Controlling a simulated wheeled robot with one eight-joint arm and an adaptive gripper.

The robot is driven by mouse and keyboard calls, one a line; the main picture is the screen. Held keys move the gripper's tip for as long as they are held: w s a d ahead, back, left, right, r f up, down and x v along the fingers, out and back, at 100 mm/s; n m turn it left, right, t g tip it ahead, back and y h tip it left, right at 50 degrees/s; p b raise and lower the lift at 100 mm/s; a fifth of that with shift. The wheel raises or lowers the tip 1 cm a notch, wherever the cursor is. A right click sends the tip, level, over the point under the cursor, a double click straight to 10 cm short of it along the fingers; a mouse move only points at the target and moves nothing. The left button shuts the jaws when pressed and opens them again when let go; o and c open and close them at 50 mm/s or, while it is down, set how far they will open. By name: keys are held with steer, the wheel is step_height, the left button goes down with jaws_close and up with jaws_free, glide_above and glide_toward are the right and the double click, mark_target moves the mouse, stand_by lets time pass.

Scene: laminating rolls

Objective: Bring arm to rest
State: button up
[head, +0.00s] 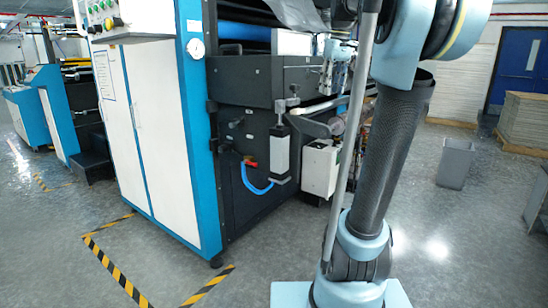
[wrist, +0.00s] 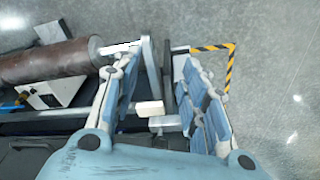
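My gripper (wrist: 163,68) shows in the wrist view. Its two pale blue and white fingers stand apart, with a clear gap between them. No held thing shows between the fingers; parts of the machine and the grey floor show beyond them. In the head view my arm (head: 390,150) rises at the right, in front of the machine.
A blue, white and black laminating machine (head: 265,90) stands left of my arm. A brown roller (wrist: 45,63) and a floor marking (wrist: 232,65) show in the wrist view. A grey bin (head: 455,163) and stacked boards (head: 525,125) stand at right. Open floor (head: 470,240) lies at front right.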

steer(key=s+f+m, duration=0.2)
steer(key=s+f, duration=0.6)
steer(key=f, duration=0.5)
steer(key=s+f+m, duration=0.2)
steer(key=s+f, duration=0.7)
steer(key=f, duration=0.4)
steer(key=s+a+f+m, duration=0.1)
steer(key=s+f, duration=0.7)
steer(key=f, duration=0.5)
steer(key=shift+s+m+t+h, duration=0.3)
steer(key=shift+m+h, duration=0.1)
steer(key=shift+a, duration=0.1)
steer(key=shift+w+f, duration=0.2)
steer(key=shift+w, duration=0.25)
steer(key=shift+c, duration=0.2)
